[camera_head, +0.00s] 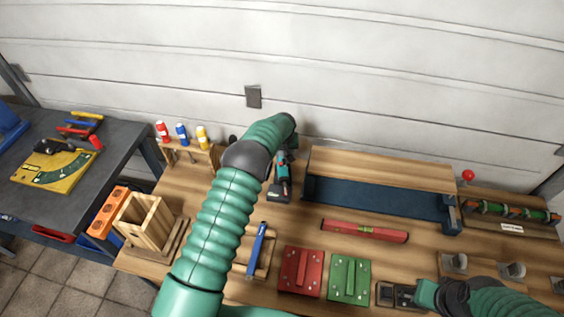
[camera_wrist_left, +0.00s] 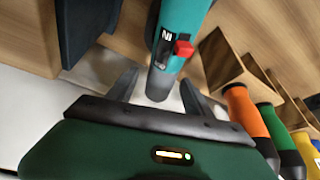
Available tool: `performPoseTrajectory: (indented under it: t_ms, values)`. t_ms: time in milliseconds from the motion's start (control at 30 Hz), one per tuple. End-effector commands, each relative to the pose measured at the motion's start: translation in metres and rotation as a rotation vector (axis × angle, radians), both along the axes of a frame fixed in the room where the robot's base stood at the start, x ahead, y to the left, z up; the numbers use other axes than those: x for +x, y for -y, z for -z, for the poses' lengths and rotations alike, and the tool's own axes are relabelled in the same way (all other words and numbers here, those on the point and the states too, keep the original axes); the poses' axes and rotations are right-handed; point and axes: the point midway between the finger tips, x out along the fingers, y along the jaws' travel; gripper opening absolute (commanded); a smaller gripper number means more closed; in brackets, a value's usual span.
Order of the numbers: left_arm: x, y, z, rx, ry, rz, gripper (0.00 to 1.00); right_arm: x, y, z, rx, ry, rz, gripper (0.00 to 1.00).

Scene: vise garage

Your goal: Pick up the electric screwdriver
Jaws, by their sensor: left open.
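The electric screwdriver (camera_head: 281,181) is teal and black and stands on the wooden workbench, partly behind my left arm. In the left wrist view its teal body (camera_wrist_left: 183,28) with a red switch comes down from the top, and its grey nose lies between my fingers. My left gripper (camera_wrist_left: 155,88) is open, with one finger on each side of the nose; contact cannot be made out. In the head view my left gripper is mostly hidden by its own arm, at the screwdriver's far end. My right gripper (camera_head: 388,294) is low at the right, far from the screwdriver; its opening is unclear.
Screwdrivers with coloured handles (camera_head: 182,134) stand in a wooden rack left of my left arm. A blue metal piece with a wooden top (camera_head: 380,170) stands to the right. A red level (camera_head: 365,230), red block (camera_head: 300,271) and green block (camera_head: 349,279) lie in front.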

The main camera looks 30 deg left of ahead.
Motion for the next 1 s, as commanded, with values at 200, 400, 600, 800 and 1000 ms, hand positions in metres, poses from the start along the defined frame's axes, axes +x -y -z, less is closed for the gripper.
performPoseTrajectory:
  t_ms: [200,400,600,800,1000]
  values:
    - [-0.0002,0.0,-0.0007,0.0,0.001,0.0,0.52,-0.0002,0.0,0.0007,0.0,0.0,0.0,0.0]
    - [-0.0001,0.0001,-0.0006,0.001,0.001,0.0,0.26,-0.0002,0.0,0.0007,0.0,0.0,0.0,0.0]
    - [0.0,0.0,-0.0003,0.0,0.0,0.0,0.0,-0.0001,0.0,0.0006,0.0,0.0,0.0,0.0]
    - [0.0006,0.0,-0.0012,0.0,0.002,0.0,0.0,-0.0001,0.0,0.0005,0.0,0.0,0.0,0.0]
    - [0.001,0.0,-0.0043,0.001,0.003,0.0,0.0,0.0,0.0,0.003,0.0,0.0,0.0,0.0]
